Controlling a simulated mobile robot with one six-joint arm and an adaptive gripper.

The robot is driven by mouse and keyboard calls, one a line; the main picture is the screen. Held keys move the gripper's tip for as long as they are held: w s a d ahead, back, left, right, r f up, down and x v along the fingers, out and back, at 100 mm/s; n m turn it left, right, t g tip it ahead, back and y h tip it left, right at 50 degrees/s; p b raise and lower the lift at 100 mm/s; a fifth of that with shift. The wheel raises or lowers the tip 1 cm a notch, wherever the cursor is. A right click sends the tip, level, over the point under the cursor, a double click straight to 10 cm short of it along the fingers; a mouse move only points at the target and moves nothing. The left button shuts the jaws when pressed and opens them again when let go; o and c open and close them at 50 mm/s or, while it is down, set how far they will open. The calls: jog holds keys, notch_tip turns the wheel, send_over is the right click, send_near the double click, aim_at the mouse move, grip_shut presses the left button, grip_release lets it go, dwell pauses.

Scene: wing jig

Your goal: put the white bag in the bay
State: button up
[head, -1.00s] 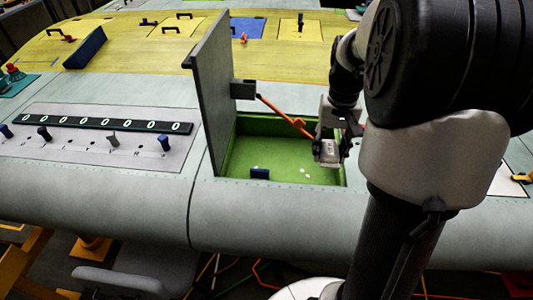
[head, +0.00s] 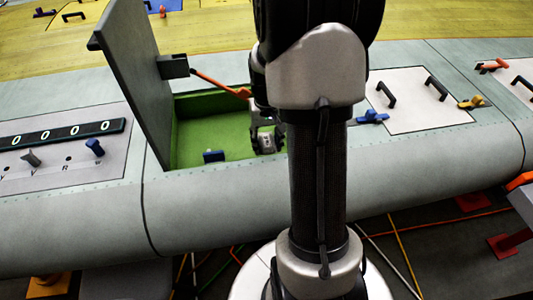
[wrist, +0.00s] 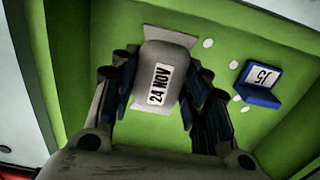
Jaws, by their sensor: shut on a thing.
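The white bag (wrist: 168,62) is greyish, with a label reading "24 NOV". My gripper (wrist: 158,92) is shut on it, with a dark finger on each side. In the head view the bag (head: 267,144) is small and partly hidden by my gripper (head: 266,132). The bay (head: 190,135) is an open green-lined recess in the grey wing skin. The bag is over or in the right part of the bay. I cannot tell whether it touches the green floor (wrist: 220,30). My arm hides the bay's right end.
A grey lid (head: 135,85) stands raised at the bay's left, with an orange stay (head: 220,83) crossing toward my arm. A small blue block (head: 213,157), labelled in the wrist view (wrist: 262,82), and several white dots are in the bay. A counter panel (head: 60,135) is at left.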

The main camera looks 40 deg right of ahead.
jog(key=shift+f+b, duration=0.65)
jog(key=shift+f, duration=1.6)
jog(key=shift+f, duration=0.15)
jog(key=o, duration=1.1)
